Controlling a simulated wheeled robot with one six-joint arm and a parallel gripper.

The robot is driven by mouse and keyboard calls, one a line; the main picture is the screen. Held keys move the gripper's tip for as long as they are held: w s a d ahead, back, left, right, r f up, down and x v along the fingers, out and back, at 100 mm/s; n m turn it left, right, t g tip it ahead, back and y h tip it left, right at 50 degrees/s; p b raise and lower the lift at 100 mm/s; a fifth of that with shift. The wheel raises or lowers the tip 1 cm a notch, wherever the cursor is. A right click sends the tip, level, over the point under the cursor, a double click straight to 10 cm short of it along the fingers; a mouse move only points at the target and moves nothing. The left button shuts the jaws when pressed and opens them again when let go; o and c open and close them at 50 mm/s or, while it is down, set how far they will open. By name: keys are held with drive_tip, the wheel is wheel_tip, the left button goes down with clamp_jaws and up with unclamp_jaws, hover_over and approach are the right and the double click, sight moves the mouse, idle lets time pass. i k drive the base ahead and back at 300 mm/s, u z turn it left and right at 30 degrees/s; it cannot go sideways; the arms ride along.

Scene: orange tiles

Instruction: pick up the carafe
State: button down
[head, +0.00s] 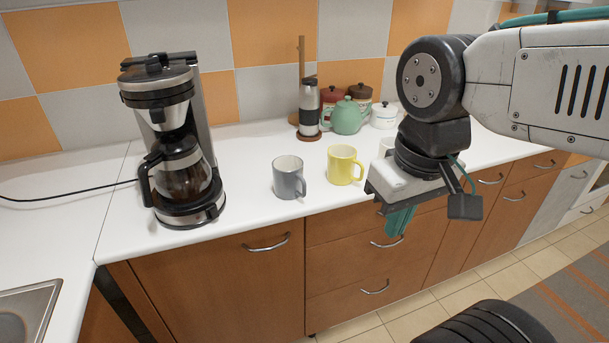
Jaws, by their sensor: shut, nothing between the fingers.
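The carafe (182,172) is glass with a black handle and holds dark liquid. It stands upright in the black and silver coffee maker (196,95), under the filter basket. Its handle sticks out to the left. My gripper (396,222) is at the right, in front of the counter's front edge and pointing down. Its teal fingers are shut and empty. It is well to the right of the carafe, with the two mugs between them in the picture.
A grey mug (288,178) and a yellow mug (344,166) stand right of the coffee maker. A green teapot (346,117), a flask (309,108) and jars are behind. A sink (28,312) is at the lower left.

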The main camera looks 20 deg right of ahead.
sight(185, 177)
drive_tip(key=z, duration=0.1)
drive_tip(key=i, duration=0.25)
drive_tip(key=u, duration=1.15)
drive_tip(key=i, duration=0.5)
